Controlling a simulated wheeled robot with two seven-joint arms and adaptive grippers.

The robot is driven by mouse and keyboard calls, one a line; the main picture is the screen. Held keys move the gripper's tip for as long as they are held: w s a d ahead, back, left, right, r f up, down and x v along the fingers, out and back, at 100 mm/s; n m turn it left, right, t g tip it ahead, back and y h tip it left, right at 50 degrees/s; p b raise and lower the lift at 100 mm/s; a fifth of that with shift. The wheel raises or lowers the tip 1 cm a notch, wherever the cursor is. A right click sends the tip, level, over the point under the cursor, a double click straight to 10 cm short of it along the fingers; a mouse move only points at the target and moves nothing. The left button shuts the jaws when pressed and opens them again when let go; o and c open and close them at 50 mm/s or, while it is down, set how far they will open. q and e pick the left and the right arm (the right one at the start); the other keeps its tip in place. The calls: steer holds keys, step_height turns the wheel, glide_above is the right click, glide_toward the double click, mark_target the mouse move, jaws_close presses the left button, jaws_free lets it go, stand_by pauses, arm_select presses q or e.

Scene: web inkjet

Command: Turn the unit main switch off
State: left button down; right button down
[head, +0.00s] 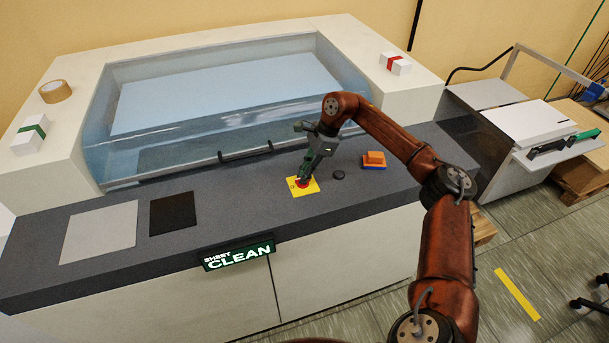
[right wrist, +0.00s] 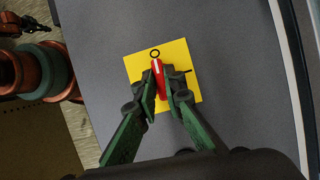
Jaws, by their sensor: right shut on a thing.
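The main switch is a red rotary handle (right wrist: 159,78) with a white line, on a yellow plate (right wrist: 190,92) marked with a circle at the top and a short line at the right. Its white line points near the circle. In the head view the yellow plate (head: 311,188) lies on the dark grey counter, with the red handle (head: 303,183) partly hidden by my gripper. My right gripper (head: 305,178) comes down from above and is shut on the red handle, with a finger on each side. It also shows in the right wrist view (right wrist: 162,88).
A black round knob (head: 339,175) and an orange and blue block (head: 374,160) sit right of the plate. A clear cover (head: 220,135) with a handle bar stands behind. Black (head: 173,214) and grey (head: 100,233) squares lie left. A "SHEET CLEAN" sign (head: 238,255) hangs at the front edge.

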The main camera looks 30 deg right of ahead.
steer(key=shift+w+d+r+n, duration=0.1)
steer(key=shift+n, duration=0.2)
stand_by(0.4)
steer(key=c, duration=2)
jaws_free()
steer(key=v, duration=1.2)
